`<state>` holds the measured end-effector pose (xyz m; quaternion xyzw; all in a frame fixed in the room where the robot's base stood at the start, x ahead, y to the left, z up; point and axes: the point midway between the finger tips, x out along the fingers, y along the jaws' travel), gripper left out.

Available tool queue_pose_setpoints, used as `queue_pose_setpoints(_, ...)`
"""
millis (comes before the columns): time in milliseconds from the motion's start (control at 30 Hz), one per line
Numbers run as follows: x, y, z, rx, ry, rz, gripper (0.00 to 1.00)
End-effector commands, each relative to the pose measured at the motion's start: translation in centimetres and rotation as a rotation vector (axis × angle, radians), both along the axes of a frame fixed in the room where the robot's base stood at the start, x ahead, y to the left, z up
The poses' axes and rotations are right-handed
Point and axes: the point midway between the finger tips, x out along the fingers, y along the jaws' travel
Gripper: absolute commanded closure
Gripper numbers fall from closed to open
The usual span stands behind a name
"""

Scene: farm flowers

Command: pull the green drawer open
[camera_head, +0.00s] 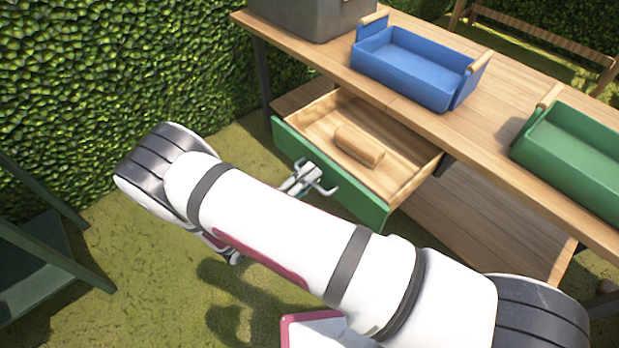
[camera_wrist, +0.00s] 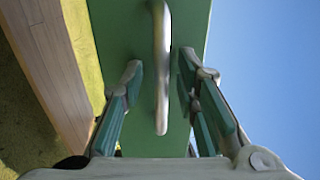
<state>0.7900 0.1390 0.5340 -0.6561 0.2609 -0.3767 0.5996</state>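The green drawer (camera_head: 352,198) stands pulled out from under the wooden table, with its pale wooden inside showing. A wooden block (camera_head: 358,146) lies in it. In the wrist view the green drawer front (camera_wrist: 115,35) fills the middle, with its metal bar handle (camera_wrist: 162,75) running up the picture. My gripper (camera_wrist: 160,72) has one finger on each side of the handle, with gaps between the fingers and the bar. It is open and holds nothing. In the head view my gripper (camera_head: 303,180) is at the drawer front, partly hidden by my arm.
A blue tray (camera_head: 405,75) and a green tray (camera_head: 575,150) stand on the wooden table (camera_head: 480,135). A grey container (camera_head: 305,18) is at the table's far left. A green stand (camera_head: 45,255) is at the left. Grass lies in front of the drawer.

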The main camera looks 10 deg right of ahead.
Motion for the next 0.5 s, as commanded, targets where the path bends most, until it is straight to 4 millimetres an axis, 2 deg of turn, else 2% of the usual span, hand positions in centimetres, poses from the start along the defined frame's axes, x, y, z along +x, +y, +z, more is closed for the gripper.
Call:
queue_pose_setpoints(300,-0.2,0.1,0.0,-0.002,-0.001,-0.002,0.70)
queue_pose_setpoints(500,-1.6,2.2,-0.5,0.000,-0.001,0.001,0.70)
